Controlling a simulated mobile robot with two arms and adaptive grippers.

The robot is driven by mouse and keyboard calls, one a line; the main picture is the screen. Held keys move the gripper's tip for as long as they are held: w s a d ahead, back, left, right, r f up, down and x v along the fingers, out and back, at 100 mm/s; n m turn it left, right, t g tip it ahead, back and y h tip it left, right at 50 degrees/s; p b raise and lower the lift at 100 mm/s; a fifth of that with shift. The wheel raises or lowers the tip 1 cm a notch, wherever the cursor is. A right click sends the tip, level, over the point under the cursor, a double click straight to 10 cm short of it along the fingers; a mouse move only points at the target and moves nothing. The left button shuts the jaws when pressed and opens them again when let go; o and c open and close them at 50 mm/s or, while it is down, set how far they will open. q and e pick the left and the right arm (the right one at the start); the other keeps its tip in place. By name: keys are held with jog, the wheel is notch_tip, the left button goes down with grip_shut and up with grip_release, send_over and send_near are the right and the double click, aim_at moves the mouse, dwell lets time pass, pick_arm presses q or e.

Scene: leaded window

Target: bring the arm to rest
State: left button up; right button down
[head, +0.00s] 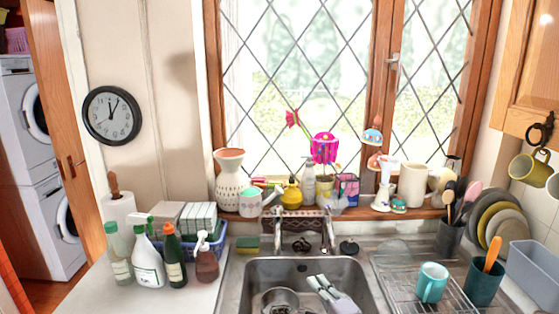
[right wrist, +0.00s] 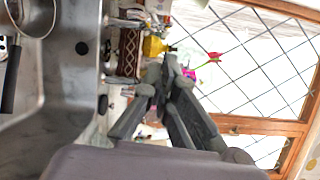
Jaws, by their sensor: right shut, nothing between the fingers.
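My right gripper (head: 318,281) shows low in the head view, over the right part of the metal sink (head: 252,285). Its fingers point toward the window side. In the right wrist view the dark fingers of my right gripper (right wrist: 170,76) are together with nothing between them. That view is turned on its side, with the sink (right wrist: 65,75) at its left. My left gripper and arm are not in the head view.
A metal pot (head: 280,296) sits in the sink. Taps (head: 278,232) stand behind it, below the crowded windowsill. Bottles (head: 147,265) stand on the left counter. A dish rack (head: 400,280) with a teal mug (head: 432,283) is at the right.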

jog(key=s+d+f+n+g+h, duration=0.1)
jog(key=s+f+n+g, duration=0.3)
jog(key=s+f+n, duration=0.45)
jog(key=s+d+f+n+g, duration=0.1)
jog(key=s+f+n+g, duration=0.3)
jog(key=s, duration=0.7)
jog(key=s+d+f+n+g+h, duration=0.1)
jog(key=s+d+n+g+h, duration=0.2)
jog(key=s, duration=0.6)
jog(key=s+d+f+n+g+h, duration=0.1)
jog(key=s+d+g+h, duration=0.1)
jog(key=s+d, duration=0.5)
jog(key=s+a+f+g+b, duration=0.1)
jog(key=s+f+g+b, duration=0.2)
jog(key=f, duration=2.8)
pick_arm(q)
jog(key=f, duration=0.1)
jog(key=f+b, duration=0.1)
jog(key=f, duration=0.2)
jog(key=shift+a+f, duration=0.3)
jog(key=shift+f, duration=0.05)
pick_arm(e)
jog(key=s+d+f, duration=0.2)
jog(key=s+f, duration=1.4)
jog(key=s, duration=0.1)
jog(key=shift+s+d+f+n, duration=0.15)
jog(key=shift+s+d+n, duration=0.1)
jog(key=shift+n, duration=0.2)
